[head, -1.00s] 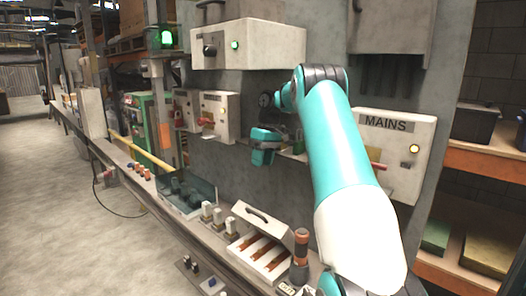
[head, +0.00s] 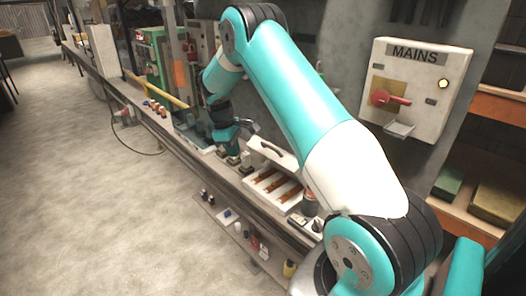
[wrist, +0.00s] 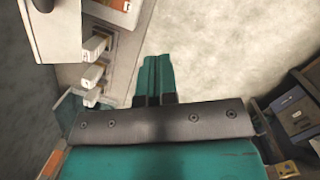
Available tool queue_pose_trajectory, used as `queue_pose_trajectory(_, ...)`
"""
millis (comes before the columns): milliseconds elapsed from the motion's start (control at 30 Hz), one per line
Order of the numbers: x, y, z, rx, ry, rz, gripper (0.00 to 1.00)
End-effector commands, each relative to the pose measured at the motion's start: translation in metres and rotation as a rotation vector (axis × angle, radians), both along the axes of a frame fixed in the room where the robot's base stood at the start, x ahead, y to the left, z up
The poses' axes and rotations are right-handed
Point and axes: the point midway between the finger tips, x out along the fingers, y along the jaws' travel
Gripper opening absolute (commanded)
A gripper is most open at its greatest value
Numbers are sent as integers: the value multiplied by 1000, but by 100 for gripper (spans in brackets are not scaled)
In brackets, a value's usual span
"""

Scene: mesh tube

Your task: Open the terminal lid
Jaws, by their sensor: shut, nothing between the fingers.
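The white terminal lid (head: 262,160), with a dark handle, stands tilted up at the back of a white terminal box (head: 292,203). The box shows several brown bars inside, uncovered. My gripper (head: 232,150) is low over the bench, left of the lid and close to small white-topped blocks. In the wrist view my gripper (wrist: 154,78) has its teal fingers shut together, with nothing between them. Part of the lid (wrist: 68,28) shows at the upper left there, apart from the fingers.
White-topped blocks (wrist: 93,76) stand left of the fingers in the wrist view. A MAINS box (head: 415,85) with a red handle is on the wall at right. A yellow rail (head: 172,96) runs along the bench at left. The floor (head: 90,200) in front is clear.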

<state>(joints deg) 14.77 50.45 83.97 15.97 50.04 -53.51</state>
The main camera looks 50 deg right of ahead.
Motion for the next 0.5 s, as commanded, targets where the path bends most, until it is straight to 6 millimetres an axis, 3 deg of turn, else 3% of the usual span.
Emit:
queue_pose_trajectory(33, -8, 19, -18, -86, 56, 113, 0)
queue_pose_trajectory(167, -33, 40, -28, -349, 227, 426, 0)
queue_pose_trajectory(300, -52, 55, -9, -603, 426, 709, 0)
queue_pose_trajectory(500, -61, 68, 18, -788, 597, 896, 0)
